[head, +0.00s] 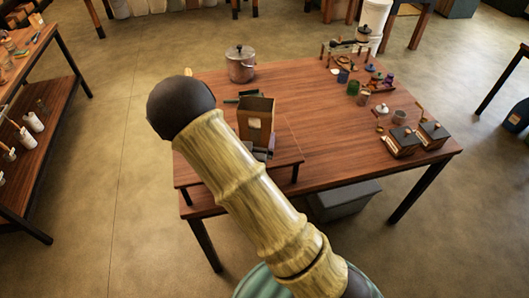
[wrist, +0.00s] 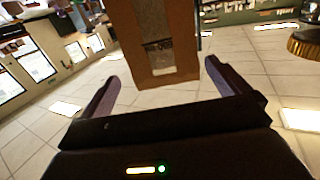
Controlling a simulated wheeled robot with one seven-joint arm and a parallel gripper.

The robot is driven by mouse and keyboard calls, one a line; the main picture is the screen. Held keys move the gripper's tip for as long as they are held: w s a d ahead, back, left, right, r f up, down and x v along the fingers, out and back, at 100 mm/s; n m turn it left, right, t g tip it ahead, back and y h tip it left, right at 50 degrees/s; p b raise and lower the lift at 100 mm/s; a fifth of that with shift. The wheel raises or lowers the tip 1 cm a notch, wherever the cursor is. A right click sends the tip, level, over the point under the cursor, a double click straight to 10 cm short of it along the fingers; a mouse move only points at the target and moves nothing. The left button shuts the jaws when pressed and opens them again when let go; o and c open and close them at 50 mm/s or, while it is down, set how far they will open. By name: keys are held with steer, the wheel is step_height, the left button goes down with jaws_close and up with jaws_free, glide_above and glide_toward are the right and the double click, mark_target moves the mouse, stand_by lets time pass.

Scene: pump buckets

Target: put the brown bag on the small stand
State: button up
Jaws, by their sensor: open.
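The brown bag (head: 256,121) is upright with an open top in the head view. It appears to stand on the small stand (head: 285,148), a low wooden platform at the table's near left; its base is partly hidden, so I cannot tell full contact. My gripper (head: 262,152) is at the near side of the bag, mostly hidden by my arm. In the wrist view the bag (wrist: 155,35) is straight ahead, between and beyond the two open fingers, with gaps on both sides. A printed label shows on its face.
The wooden table (head: 340,150) has a clear middle. A metal pot (head: 240,64) stands behind the bag. Two dark boxes with handles (head: 418,137) are at the right, with several small jars and cups behind them. A shelf (head: 35,140) stands at the far left.

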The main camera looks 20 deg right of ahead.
steer(key=s+d+r+n+g+y, duration=0.2)
steer(key=s+g, duration=0.4)
steer(key=s, duration=0.3)
steer(key=s+d+r+n+g+y, duration=0.1)
steer(key=s+r+n+g+y, duration=0.1)
steer(key=s+g+y, duration=0.2)
steer(key=s+g, duration=0.3)
steer(key=s, duration=0.3)
steer(key=shift+s+d+r+n+y, duration=0.2)
steer(key=shift+s+d+n+y, duration=0.1)
steer(key=shift+d+y, duration=0.1)
